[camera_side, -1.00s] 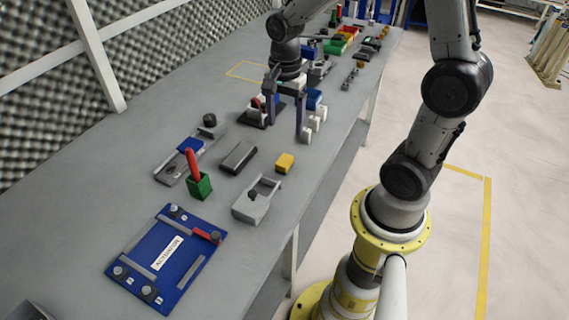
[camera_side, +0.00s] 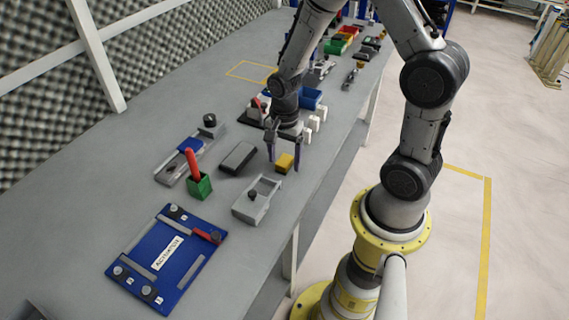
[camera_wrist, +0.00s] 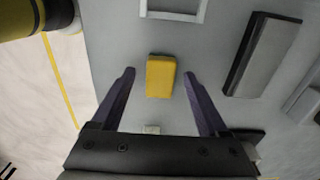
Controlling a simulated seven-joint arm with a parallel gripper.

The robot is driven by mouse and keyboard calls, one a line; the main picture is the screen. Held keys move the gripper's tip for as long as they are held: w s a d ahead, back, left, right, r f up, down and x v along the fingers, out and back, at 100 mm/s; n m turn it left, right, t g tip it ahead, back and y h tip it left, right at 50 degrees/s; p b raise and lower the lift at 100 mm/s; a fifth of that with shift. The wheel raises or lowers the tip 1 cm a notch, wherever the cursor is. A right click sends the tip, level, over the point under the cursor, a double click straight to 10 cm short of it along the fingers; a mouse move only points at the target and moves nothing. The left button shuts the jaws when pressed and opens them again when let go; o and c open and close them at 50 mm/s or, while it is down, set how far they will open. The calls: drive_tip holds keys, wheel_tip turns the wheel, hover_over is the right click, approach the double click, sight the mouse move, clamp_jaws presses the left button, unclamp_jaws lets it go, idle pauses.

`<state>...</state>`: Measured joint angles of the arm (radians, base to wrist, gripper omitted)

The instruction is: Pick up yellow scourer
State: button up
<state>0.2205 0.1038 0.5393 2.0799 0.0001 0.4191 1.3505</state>
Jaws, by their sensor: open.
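The yellow scourer (camera_side: 284,162) is a small block lying on the grey bench near its front edge. In the wrist view the yellow scourer (camera_wrist: 160,76) lies ahead of the fingertips, roughly centred between them. My gripper (camera_side: 284,165) is open, with its two purple fingers on either side of the scourer in the side view. In the wrist view my gripper (camera_wrist: 158,72) is empty, and the fingers do not touch the scourer. The exact height of the fingertips above the bench is hard to tell.
A dark grey block (camera_side: 238,157) lies left of the scourer, and a grey open fixture (camera_side: 257,199) lies in front. White blocks (camera_side: 314,122) stand just behind my gripper. A green holder (camera_side: 200,186) with a red handle stands further left. The bench front edge is close.

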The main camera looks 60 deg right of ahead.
clamp_jaws()
idle(0.3)
drive_tip(key=shift+r, duration=0.15)
drive_tip(key=shift+r, duration=0.6)
drive_tip(key=s+a+r, duration=0.3)
drive_tip(key=s+r, duration=0.8)
drive_tip(key=s, duration=0.2)
drive_tip(key=shift+s+r, duration=0.25)
drive_tip(key=shift+s, duration=0.1)
